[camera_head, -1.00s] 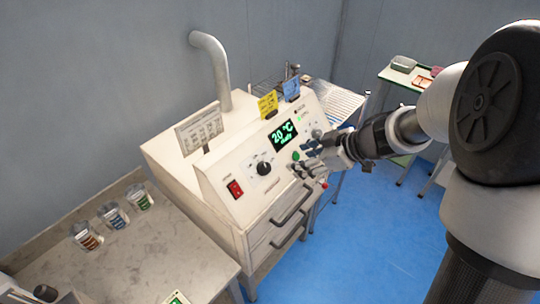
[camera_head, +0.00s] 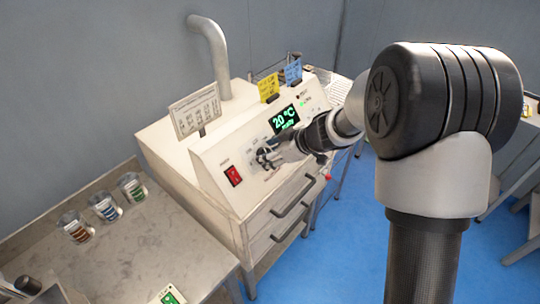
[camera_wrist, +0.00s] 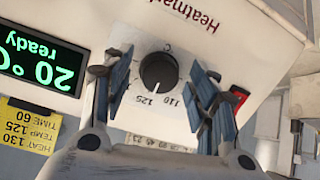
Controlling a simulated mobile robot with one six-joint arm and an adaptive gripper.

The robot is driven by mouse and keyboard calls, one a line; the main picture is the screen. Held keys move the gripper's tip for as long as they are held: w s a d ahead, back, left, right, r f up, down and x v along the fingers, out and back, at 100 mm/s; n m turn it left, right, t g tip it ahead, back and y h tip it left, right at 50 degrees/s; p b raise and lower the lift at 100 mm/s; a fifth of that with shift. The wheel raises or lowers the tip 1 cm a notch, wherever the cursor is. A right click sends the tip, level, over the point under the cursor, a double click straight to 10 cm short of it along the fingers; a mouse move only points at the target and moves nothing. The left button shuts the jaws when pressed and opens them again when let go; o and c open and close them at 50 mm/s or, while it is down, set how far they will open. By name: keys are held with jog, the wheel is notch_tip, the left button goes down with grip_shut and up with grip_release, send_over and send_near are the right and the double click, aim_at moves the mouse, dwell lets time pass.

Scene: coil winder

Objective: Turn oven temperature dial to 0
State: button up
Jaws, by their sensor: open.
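The oven (camera_head: 170,140) is a white cabinet with a sloped front panel. Its temperature dial (camera_wrist: 158,72) is a round dark knob with a white mark near its lower edge in the wrist view. Numbers around it include 110 and 125; I cannot read exactly where it points. My gripper (camera_wrist: 160,76) is open, with one finger on each side of the dial and visible space between. In the head view my gripper (camera_head: 266,157) covers the dial. The green display (camera_head: 284,118) reads 20 °C and ready; it also shows in the wrist view (camera_wrist: 40,62).
A red switch (camera_head: 233,175) is left of the dial. Drawer handles (camera_head: 293,197) stick out below. Several beakers (camera_head: 104,208) stand on the left bench.

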jog(key=shift+c, duration=0.3)
jog(key=c, duration=1)
jog(key=shift+n+p, duration=0.3)
jog(key=n+p, duration=0.1)
jog(key=n, duration=0.1)
jog(key=shift+n, duration=0.3)
jog(key=n, duration=0.4)
jog(key=shift+t+h+b, duration=0.35)
jog(key=shift+t+h, duration=0.05)
jog(key=n+b, duration=0.3)
jog(key=n, duration=0.2)
jog(key=shift+a+f+n+t, duration=0.1)
jog(key=shift+n+t, duration=0.2)
jog(key=shift+t, duration=0.1)
jog(key=shift+s+n+t+b, duration=0.1)
jog(key=shift+n+t+b, duration=0.2)
jog(key=shift+n+b, duration=1.7)
